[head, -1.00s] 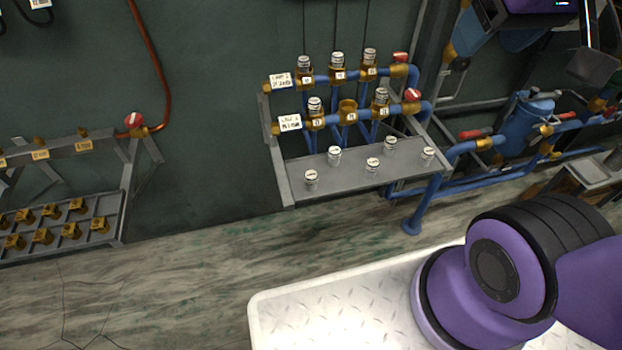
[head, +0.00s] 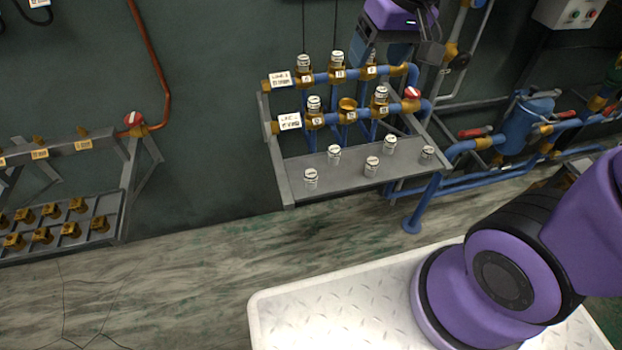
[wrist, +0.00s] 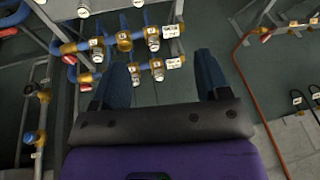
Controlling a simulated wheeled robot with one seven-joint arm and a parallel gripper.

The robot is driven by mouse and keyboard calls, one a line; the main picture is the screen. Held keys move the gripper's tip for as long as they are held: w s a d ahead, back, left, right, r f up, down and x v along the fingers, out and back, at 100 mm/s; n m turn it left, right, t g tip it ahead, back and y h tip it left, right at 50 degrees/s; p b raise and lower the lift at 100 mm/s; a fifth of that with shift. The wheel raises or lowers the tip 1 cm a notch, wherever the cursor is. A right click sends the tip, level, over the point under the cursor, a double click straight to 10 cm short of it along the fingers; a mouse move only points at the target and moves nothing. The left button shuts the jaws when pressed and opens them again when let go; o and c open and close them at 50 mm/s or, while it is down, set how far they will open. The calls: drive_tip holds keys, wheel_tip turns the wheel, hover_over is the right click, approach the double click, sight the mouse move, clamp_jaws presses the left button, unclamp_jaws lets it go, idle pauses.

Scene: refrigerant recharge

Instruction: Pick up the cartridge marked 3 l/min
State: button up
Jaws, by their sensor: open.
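Several white-and-grey cartridges stand around the pipe rack. Some are on its grey shelf, such as one at the front left (head: 311,179), one in the middle (head: 372,166) and one at the right (head: 427,153). Others sit in brass sockets, in the upper row (head: 337,60) and the lower row (head: 380,95); one lower socket (head: 347,104) is empty. The labels are too small to read, so I cannot tell which is 3 l/min.
The rack's blue pipes and red valve handle (head: 412,94) lie close to my gripper. A blue tank (head: 528,122) stands at the right. A second rack with brass fittings (head: 70,229) is at the left. The floor between the racks is clear.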

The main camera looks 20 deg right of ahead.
drive_tip(key=w+a+f+g, duration=0.1)
drive_tip(key=w+a+f, duration=0.2)
drive_tip(key=f, duration=0.4)
drive_tip(key=w+a+f+g, duration=0.1)
drive_tip(key=w+a+f, duration=0.25)
drive_tip(key=f, duration=0.35)
drive_tip(key=n+h, duration=0.1)
drive_tip(key=h, duration=0.1)
approach(312, 181)
drive_tip(key=shift+w+d+f+g, duration=0.1)
drive_tip(key=shift+w+f+g, duration=0.1)
drive_tip(key=shift+w, duration=0.3)
drive_tip(key=shift+w+f+g, duration=0.2)
drive_tip(key=shift+w, duration=0.3)
drive_tip(key=shift+w+f, duration=0.1)
drive_tip(key=shift+f, duration=5.5)
drive_tip(key=shift+c, duration=0.4)
drive_tip(key=c, duration=1)
